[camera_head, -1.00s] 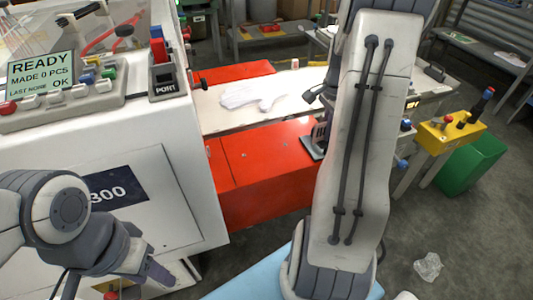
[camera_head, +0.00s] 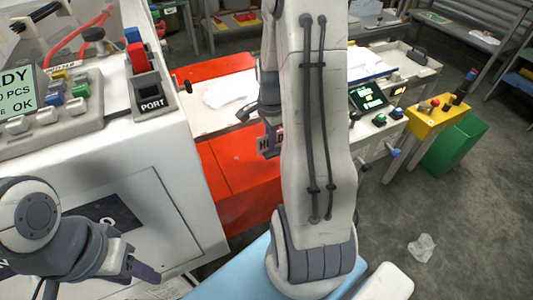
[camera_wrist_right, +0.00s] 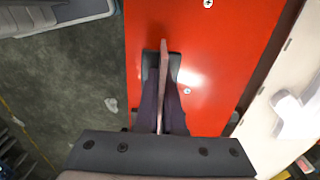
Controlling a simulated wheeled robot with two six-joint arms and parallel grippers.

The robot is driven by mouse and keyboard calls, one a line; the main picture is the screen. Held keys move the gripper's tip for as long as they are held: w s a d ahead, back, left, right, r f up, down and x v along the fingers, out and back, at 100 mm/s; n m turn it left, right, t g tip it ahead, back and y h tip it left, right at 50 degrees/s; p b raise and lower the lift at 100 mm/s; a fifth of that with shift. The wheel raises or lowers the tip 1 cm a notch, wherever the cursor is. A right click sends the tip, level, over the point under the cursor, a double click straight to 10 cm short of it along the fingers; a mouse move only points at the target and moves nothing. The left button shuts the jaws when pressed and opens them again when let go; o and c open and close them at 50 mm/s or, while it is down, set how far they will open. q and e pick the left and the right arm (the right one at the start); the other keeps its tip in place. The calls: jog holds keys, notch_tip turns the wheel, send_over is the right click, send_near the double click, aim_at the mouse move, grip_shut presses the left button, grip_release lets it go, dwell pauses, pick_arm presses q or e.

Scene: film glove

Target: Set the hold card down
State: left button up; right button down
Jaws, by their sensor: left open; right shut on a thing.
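The hold card (camera_head: 268,144) shows in the head view just left of my right arm, its lettering partly covered. In the right wrist view the card (camera_wrist_right: 164,68) is seen edge-on as a thin pinkish strip with dark foot parts beside it. My right gripper (camera_wrist_right: 163,105) is shut on the card, over the red surface (camera_wrist_right: 222,65). I cannot tell whether the card touches that surface. My left gripper (camera_head: 145,272) is open and empty, low in front of the white machine.
The white machine (camera_head: 140,190) with its button panel fills the left. A pale bed with a white glove shape (camera_head: 228,93) lies beyond the red cover (camera_head: 235,165). A yellow control box (camera_head: 437,116) and a green bin (camera_head: 455,145) stand right. Crumpled film (camera_head: 421,248) lies on the floor.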

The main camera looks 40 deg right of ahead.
aim_at(268, 154)
jog(key=shift+w+a+f, duration=0.1)
jog(key=shift+a+f, duration=0.4)
jog(key=shift+f, duration=1.8)
jog(key=shift+f, duration=0.2)
jog(key=c, duration=1)
grip_release()
jog(key=shift+r, duration=0.1)
jog(key=shift+c, duration=0.2)
